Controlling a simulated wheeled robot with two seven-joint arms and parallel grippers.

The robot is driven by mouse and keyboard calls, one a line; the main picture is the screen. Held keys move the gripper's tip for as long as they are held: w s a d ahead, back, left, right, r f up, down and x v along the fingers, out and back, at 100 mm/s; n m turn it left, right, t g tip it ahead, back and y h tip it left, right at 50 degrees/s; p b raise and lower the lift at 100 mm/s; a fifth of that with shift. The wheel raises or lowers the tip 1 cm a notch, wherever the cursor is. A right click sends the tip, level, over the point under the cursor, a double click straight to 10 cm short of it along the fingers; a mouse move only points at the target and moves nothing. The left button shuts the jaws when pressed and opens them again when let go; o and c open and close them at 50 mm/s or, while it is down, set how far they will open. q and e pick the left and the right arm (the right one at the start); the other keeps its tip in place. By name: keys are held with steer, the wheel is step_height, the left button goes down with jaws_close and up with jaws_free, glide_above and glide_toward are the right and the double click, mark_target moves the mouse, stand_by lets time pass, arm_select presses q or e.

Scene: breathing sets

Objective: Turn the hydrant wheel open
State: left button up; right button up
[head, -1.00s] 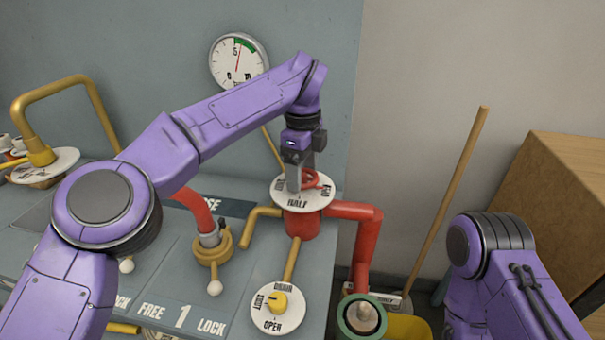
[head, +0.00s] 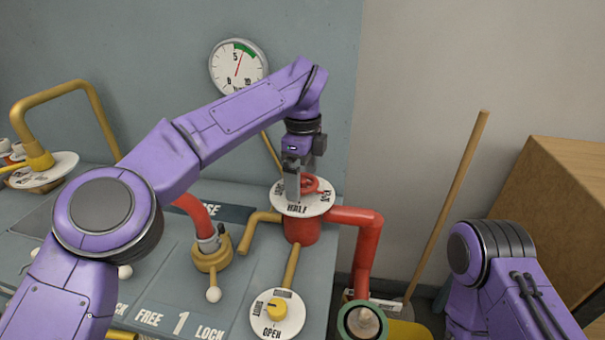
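The hydrant wheel (head: 321,184) is a small red handwheel above a round white plate (head: 281,204) on a red standpipe (head: 302,230). The word HALF faces me on the plate, with smaller labels to either side. My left gripper (head: 297,188) points down at the wheel from above. Its fingers overlap the wheel's left part and hide some of it. I cannot tell whether they are closed on the rim. My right arm shows at the lower right, but its gripper is out of view.
A pressure gauge (head: 238,68) hangs on the wall behind my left arm. A drain dial (head: 277,313) with a yellow knob sits in front of the standpipe. A red pipe (head: 368,245) bends down at its right. A wooden pole (head: 447,207) leans on the wall near a wooden box (head: 560,215).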

mark_target(303, 180)
arm_select(q)
step_height(303, 180, up, 11)
steer(key=p, duration=0.5)
steer(key=shift+f, duration=0.2)
steer(key=shift+f, duration=0.1)
